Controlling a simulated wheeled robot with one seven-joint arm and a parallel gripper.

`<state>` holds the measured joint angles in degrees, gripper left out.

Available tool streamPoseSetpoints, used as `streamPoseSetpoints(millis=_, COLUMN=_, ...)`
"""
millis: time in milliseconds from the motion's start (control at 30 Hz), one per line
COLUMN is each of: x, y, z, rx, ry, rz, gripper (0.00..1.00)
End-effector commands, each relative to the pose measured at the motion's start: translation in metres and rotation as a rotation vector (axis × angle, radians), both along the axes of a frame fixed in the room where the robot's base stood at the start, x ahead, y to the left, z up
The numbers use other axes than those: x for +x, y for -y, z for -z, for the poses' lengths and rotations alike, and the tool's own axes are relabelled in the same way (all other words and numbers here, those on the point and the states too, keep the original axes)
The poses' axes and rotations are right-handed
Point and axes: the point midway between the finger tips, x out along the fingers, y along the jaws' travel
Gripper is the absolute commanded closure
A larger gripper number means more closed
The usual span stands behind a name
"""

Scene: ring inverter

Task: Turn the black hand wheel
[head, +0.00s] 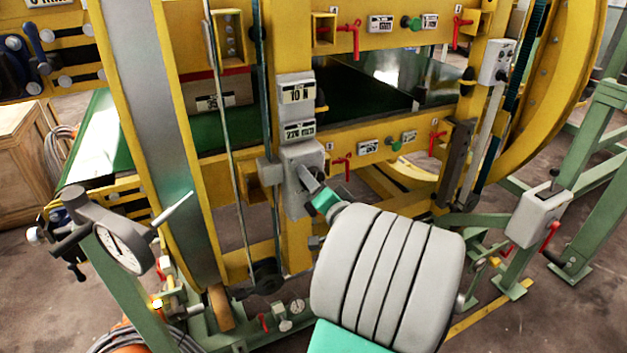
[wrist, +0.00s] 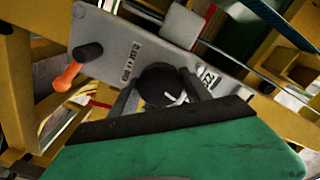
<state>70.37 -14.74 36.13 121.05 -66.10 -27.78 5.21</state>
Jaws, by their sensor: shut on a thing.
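The black hand wheel (wrist: 157,86) is a round dark knob with a pale mark, on a grey labelled plate (wrist: 118,40) in the wrist view. My gripper (wrist: 160,80) has one finger on each side of it and is shut on it. In the head view my gripper (head: 308,180) reaches a grey box (head: 296,157) on a yellow post; the hand wheel is hidden there.
A black hub with an orange handle (wrist: 68,77) is on the same plate, left of the wheel. In the head view, digit displays (head: 296,95) sit above the box. A thin rod (head: 232,130) and a dial gauge (head: 122,243) stand to the left.

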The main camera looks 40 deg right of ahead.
Motion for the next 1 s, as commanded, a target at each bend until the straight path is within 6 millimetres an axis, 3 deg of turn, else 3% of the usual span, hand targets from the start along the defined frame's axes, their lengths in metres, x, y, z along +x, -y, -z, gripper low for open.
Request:
streamPoseSetpoints(millis=367, x=0.000, y=0.000, z=-0.001, rx=0.002, ry=0.002, rz=0.000, gripper=0.85)
streamPoseSetpoints(millis=400, x=0.000, y=0.000, z=-0.001, rx=0.002, ry=0.002, rz=0.000, gripper=0.42)
streamPoseSetpoints(millis=633, x=0.000, y=0.000, z=0.000, rx=0.003, ry=0.002, rz=-0.001, gripper=0.23)
streamPoseSetpoints(millis=867, x=0.000, y=0.000, z=0.000, rx=0.003, ry=0.001, rz=0.000, gripper=0.22)
streamPoseSetpoints(millis=1000, x=-0.013, y=-0.002, z=0.001, rx=0.002, ry=0.000, rz=0.004, gripper=0.22)
